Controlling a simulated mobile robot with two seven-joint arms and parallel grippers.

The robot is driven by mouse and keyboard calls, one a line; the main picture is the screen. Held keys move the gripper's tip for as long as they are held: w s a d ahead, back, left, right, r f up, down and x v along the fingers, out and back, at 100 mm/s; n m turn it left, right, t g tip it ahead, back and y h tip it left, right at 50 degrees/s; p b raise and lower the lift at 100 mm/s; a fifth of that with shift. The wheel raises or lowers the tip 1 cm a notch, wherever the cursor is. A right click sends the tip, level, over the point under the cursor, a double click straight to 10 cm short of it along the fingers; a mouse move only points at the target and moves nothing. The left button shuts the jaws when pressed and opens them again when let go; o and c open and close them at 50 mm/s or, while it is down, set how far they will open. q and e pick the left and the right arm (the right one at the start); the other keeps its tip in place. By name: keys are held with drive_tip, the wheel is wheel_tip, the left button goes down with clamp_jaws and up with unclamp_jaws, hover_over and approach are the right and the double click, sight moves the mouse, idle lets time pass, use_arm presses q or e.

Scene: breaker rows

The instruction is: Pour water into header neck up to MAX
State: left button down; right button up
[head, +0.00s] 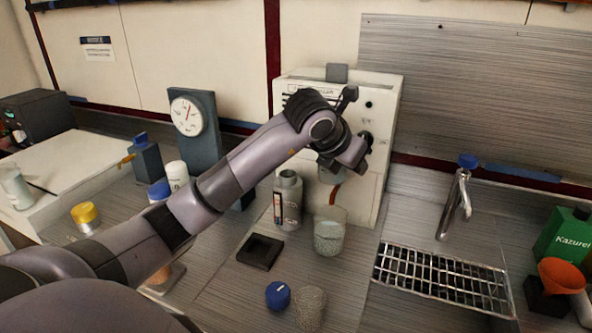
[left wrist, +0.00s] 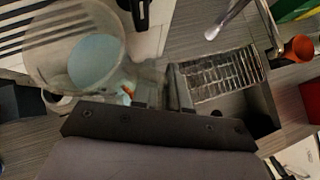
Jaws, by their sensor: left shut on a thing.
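My left gripper (head: 348,152) is in front of the white cabinet (head: 362,195), its fingers partly hidden by its own wrist. In the left wrist view it (left wrist: 158,92) is shut at the side of a clear jug (left wrist: 45,42). Pale blue water (left wrist: 96,60) shows inside the jug. In the head view a small translucent part of the jug (head: 331,173) shows below the gripper. A grey vessel with an open round neck (head: 288,180) stands upright just left of the cabinet front, below and left of the gripper. Its MAX mark is unreadable. My right gripper is out of view.
A clear container (head: 329,236) stands right of the grey vessel. A blue cap (head: 278,295), a speckled cylinder (head: 311,308) and a black square holder (head: 260,252) are on the counter. A tap (head: 457,200) and metal grate (head: 440,280) lie to the right, beside an orange funnel (head: 562,275).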

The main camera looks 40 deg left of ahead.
use_arm(q)
drive_tip(key=shift+r, duration=0.2)
idle(0.3)
drive_tip(key=shift+s+a+r+n+t+h, duration=0.2)
drive_tip(key=shift+a+n+t+h, duration=0.25)
drive_tip(key=shift+a+h, duration=0.45)
drive_tip(key=shift+s+a+r+n+t+h, duration=0.2)
drive_tip(key=shift+a+n+t+h, duration=0.25)
drive_tip(key=shift+a+h, duration=0.45)
drive_tip(key=shift+s+a+r+n+t+h, duration=0.1)
drive_tip(key=shift+s+a+n+t+h, duration=0.15)
drive_tip(key=shift+a+n+h, duration=0.5)
drive_tip(key=shift+h, duration=0.35)
drive_tip(key=shift+a+r+t+h, duration=0.15)
drive_tip(key=shift+a+t+h, duration=0.2)
drive_tip(key=shift+a+h, duration=0.2)
drive_tip(key=shift+s+a+r+n+t+h, duration=0.1)
drive_tip(key=shift+a+r+n+t+h, duration=0.1)
drive_tip(key=shift+r+n+t+h, duration=0.55)
drive_tip(key=shift+s+a+r+h, duration=0.1)
drive_tip(key=shift+a+r+h, duration=0.3)
drive_tip(key=shift+r+h, duration=0.35)
idle(1.8)
drive_tip(key=shift+a+f+t, duration=0.1)
drive_tip(key=shift+t, duration=0.25)
idle(0.4)
